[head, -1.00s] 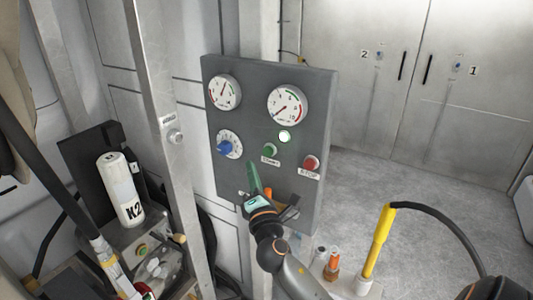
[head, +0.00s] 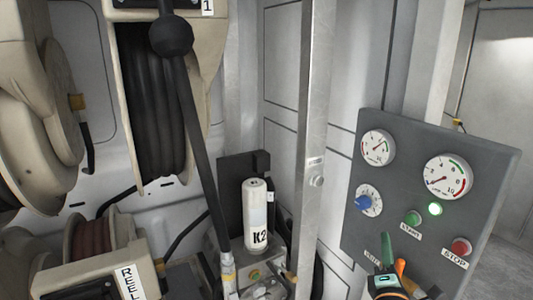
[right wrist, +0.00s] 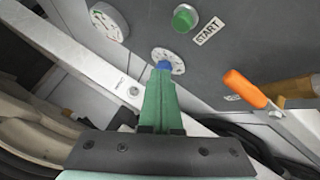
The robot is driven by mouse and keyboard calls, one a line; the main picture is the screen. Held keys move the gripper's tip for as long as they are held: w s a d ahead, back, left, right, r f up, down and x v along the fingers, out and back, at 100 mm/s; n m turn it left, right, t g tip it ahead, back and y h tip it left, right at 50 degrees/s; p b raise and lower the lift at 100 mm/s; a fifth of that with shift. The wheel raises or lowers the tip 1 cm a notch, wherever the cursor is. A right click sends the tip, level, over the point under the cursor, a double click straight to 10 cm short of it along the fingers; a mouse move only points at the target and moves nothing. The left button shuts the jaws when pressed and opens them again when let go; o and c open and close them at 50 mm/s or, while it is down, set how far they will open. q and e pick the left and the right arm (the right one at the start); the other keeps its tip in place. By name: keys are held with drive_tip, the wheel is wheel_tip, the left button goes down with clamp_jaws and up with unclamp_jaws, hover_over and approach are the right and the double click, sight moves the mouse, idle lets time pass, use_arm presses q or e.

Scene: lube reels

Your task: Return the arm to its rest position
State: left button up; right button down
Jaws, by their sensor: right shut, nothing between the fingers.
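My right gripper (head: 386,238) is at the bottom right of the head view, in front of the lower part of the grey control panel (head: 458,205). Its green fingers also show in the right wrist view (right wrist: 160,85); they are together with nothing between them. In that view the fingertips overlap the blue knob (right wrist: 164,65), but I cannot tell whether they touch it. My left gripper is not in view.
An orange-handled lever (right wrist: 246,88) is beside the fingers. A metal post (head: 313,130) stands left of the panel. A white K2 bottle (head: 258,215) and hose reels (head: 155,110) are further left. A black bar (head: 195,120) slants down in front of them.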

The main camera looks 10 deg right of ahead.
drive_tip(key=s+a+f+m+g+y, duration=0.3)
drive_tip(key=s+a+f+m, duration=0.15)
drive_tip(key=f, duration=0.55)
drive_tip(key=s+a+f+m+g+y, duration=0.25)
drive_tip(key=s+f, duration=0.25)
drive_tip(key=f, duration=0.6)
drive_tip(key=s+a+f+m+g+y, duration=0.2)
drive_tip(key=s+a+f+m, duration=0.2)
drive_tip(key=s, duration=0.4)
drive_tip(key=s+a+f+m+g+y, duration=0.2)
drive_tip(key=s+a+f+m, duration=0.2)
drive_tip(key=s+f+m, duration=0.2)
drive_tip(key=shift+s+a+f, duration=0.3)
drive_tip(key=shift+s+f, duration=0.4)
drive_tip(key=shift+s, duration=0.2)
drive_tip(key=c, duration=1.6)
unclamp_jaws()
